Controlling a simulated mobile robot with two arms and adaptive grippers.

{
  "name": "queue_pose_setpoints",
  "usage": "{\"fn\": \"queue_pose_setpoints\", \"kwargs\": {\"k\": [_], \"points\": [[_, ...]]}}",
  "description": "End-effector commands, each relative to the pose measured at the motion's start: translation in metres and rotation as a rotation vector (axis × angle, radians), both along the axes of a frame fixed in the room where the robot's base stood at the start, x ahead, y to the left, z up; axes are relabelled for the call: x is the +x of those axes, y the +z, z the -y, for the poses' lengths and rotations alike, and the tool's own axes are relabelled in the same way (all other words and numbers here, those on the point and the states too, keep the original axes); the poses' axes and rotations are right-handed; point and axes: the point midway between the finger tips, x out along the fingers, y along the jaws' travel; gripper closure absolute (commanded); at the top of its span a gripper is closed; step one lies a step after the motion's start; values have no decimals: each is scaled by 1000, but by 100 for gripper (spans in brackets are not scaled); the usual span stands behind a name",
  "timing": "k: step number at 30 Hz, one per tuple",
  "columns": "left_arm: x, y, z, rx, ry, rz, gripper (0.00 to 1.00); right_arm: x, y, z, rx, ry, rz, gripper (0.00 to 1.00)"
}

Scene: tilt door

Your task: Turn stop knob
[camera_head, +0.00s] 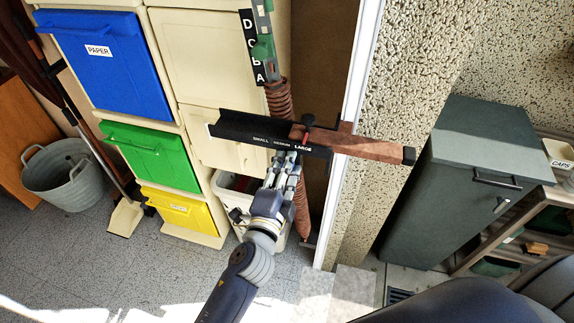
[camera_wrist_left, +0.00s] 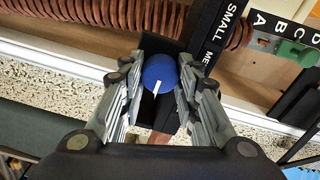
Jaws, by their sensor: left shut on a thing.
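The stop knob (camera_wrist_left: 159,72) is round and blue with a white line mark; in the left wrist view it sits between the fingers of my left gripper (camera_wrist_left: 164,78). The white line points toward the bottom of that view. In the head view my left gripper (camera_head: 286,160) reaches up from below to the underside of the black rail (camera_head: 240,127), and the knob is hidden there. The rail carries the words SMALL, MEDIUM and LARGE, with a small red pointer (camera_head: 306,139) near LARGE. The left gripper is shut on the knob. My right gripper is not in view.
A wooden bar (camera_head: 365,148) extends right from the rail across the white door frame edge (camera_head: 350,110). A ribbed brown hose (camera_head: 279,101) hangs behind the rail. Bins with blue (camera_head: 115,75), green and yellow fronts stand left. A grey-green cabinet (camera_head: 455,190) stands right.

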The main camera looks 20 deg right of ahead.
Motion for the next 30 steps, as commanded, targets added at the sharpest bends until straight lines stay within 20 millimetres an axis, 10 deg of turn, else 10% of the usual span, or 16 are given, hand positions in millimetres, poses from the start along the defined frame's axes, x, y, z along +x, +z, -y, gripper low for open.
{"fn": "queue_pose_setpoints", "kwargs": {"k": [14, 15, 17, 30], "points": [[1, 2, -1, 13, 2, 14, 94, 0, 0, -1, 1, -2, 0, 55], [1, 2, -1, 13, 2, 14, 65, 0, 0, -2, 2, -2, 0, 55], [1, 3, -1, 13, 2, 14, 52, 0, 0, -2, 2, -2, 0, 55], [-6, 1, -1, 14, -1, 11, 49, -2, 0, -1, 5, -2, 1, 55]]}}
